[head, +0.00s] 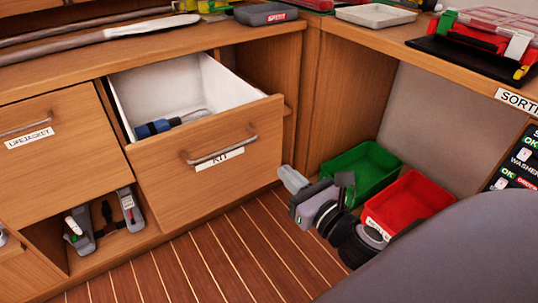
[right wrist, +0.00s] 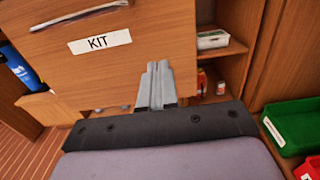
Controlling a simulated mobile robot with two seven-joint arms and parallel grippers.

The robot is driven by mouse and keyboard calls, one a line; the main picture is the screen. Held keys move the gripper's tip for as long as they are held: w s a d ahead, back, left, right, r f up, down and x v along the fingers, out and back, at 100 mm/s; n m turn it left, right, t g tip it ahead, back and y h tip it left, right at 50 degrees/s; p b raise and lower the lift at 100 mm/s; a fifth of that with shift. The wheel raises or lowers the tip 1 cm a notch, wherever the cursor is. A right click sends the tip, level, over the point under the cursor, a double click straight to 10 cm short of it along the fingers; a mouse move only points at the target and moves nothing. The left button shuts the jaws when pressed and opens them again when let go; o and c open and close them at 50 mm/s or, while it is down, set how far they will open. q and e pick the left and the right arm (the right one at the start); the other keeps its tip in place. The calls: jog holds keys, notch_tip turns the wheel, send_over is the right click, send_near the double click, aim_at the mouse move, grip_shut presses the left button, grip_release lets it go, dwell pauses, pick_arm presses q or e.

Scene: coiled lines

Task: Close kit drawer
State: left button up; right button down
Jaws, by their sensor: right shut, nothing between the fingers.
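The kit drawer (head: 238,143) is pulled out of the wooden cabinet, its white inside showing. Its front has a metal handle (head: 222,152) and a white KIT label (head: 215,159). A blue-handled tool (head: 155,128) lies inside. In the right wrist view the drawer front (right wrist: 165,35) fills the upper part, with its KIT label (right wrist: 100,41). My right gripper (head: 292,179) is shut and empty, low and just right of the drawer front. In the right wrist view its fingertips (right wrist: 158,66) overlap the lower part of the front; contact cannot be told. My left gripper is out of view.
A green bin (head: 362,168) and a red bin (head: 412,203) stand on the floor right of my right gripper. A closed LIFEJACKET drawer (head: 60,150) is at the left. The countertop (head: 180,47) above holds tools and trays. Plank floor (head: 190,262) before the drawer is clear.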

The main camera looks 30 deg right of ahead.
aim_at(261, 149)
jog(key=w, duration=0.6)
jog(key=shift+w+a, duration=0.1)
jog(key=shift+w, duration=0.1)
pick_arm(q)
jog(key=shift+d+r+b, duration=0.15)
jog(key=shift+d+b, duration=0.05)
jog(key=shift+b, duration=0.1)
pick_arm(e)
jog(key=shift+w, duration=0.55)
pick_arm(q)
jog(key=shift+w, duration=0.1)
